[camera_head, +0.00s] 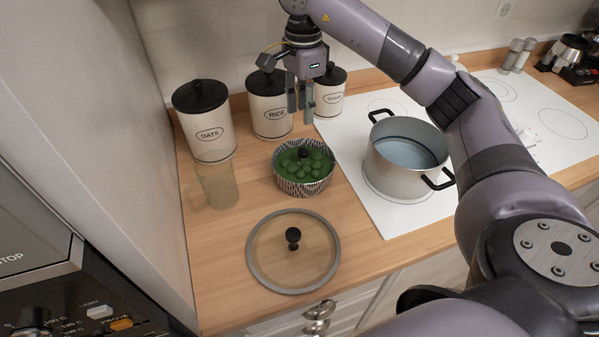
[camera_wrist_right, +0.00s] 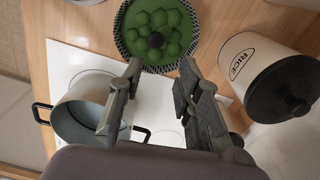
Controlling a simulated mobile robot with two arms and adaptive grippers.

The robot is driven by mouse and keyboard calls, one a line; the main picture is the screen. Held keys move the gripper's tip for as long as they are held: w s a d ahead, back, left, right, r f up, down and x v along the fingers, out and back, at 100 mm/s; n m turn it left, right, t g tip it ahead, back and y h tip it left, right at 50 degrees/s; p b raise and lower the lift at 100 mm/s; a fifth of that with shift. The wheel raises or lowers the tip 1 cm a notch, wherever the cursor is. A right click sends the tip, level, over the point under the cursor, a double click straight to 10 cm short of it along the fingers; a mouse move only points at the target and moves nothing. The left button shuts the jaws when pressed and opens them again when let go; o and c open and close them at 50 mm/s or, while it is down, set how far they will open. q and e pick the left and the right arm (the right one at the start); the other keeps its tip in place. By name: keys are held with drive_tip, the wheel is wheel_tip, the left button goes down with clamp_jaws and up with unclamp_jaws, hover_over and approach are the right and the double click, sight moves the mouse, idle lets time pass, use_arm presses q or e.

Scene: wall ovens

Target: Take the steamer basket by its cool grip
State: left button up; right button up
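The steamer basket (camera_head: 302,187) stands on the wooden counter, with a black-and-white patterned side and round green pieces inside. A black knob (camera_head: 304,152) rises at its middle. The basket's patterned rim (camera_wrist_right: 122,38) and the knob (camera_wrist_right: 155,41) also show at the top of the right wrist view. My right gripper (camera_head: 300,109) points down in the head view, above and behind the basket and apart from it. Its two fingers (camera_wrist_right: 160,67) are spread with nothing between them. My left gripper is not in view.
A steel pot (camera_head: 392,176) with black handles stands on the white cooktop (camera_head: 375,218), holding what looks like water. A glass lid (camera_head: 268,258) lies in front of the basket. A clear jug (camera_head: 218,187) and the oats (camera_head: 206,135), rice (camera_head: 272,118) and third (camera_head: 330,100) canisters stand nearby.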

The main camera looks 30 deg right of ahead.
drive_tip(key=p, duration=0.3)
hover_over(303, 169)
drive_tip(key=f, duration=1)
drive_tip(key=shift+w+d+f, duration=0.25)
drive_tip(key=shift+f, duration=0.05)
drive_tip(key=shift+s+f, duration=0.1)
drive_tip(key=shift+f, duration=0.2)
wheel_tip(303, 169, down, 4)
drive_tip(key=shift+a+r+p, duration=0.1)
drive_tip(key=shift+r+p, duration=0.05)
drive_tip(key=shift+p, duration=0.95)
drive_tip(key=shift+f, duration=0.45)
drive_tip(key=shift+c, duration=0.5)
clamp_jaws()
